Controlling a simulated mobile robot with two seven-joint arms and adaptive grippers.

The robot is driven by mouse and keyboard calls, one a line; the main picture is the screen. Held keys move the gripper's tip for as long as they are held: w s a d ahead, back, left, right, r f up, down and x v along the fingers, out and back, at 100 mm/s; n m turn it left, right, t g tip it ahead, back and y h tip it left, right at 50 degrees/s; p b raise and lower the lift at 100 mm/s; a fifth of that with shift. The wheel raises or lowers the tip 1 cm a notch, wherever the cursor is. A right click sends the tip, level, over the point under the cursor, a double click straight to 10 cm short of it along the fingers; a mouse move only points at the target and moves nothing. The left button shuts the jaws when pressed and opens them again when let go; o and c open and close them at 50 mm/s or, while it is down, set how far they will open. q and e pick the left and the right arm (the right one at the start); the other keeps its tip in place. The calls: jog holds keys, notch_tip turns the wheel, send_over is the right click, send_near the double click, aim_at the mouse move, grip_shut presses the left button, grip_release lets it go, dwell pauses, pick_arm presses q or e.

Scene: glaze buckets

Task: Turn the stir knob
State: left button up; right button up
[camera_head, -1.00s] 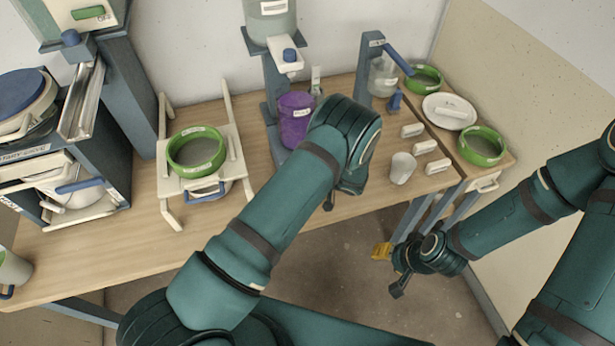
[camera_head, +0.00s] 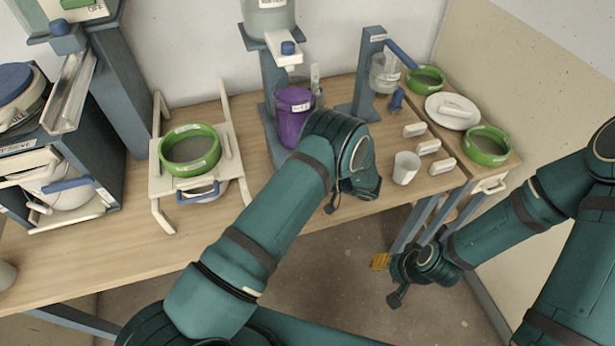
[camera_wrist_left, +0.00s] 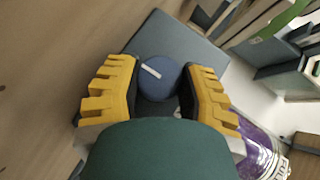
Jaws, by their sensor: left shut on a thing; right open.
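The stir knob (camera_wrist_left: 157,76) is a round blue knob with a white mark, on a grey-blue base, in the left wrist view. My left gripper (camera_wrist_left: 160,80) has its yellow fingers on either side of it and is shut on it. In the head view my left arm hides the knob and the fingers. A purple bucket (camera_head: 293,122) stands close by; it also shows in the left wrist view (camera_wrist_left: 258,155). My right gripper (camera_head: 381,262) is open and hangs low in front of the table, far from the knob.
A white cup (camera_head: 405,168) and several white blocks (camera_head: 428,147) lie right of my left arm. A green-rimmed bowl (camera_head: 189,150) sits on a white rack at left. More green-rimmed bowls (camera_head: 486,146) stand at right. The table's front left (camera_head: 110,245) is clear.

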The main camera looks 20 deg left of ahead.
pick_arm(q)
jog(key=shift+a, duration=0.15)
jog(key=o, duration=0.9)
jog(key=v, duration=1.2)
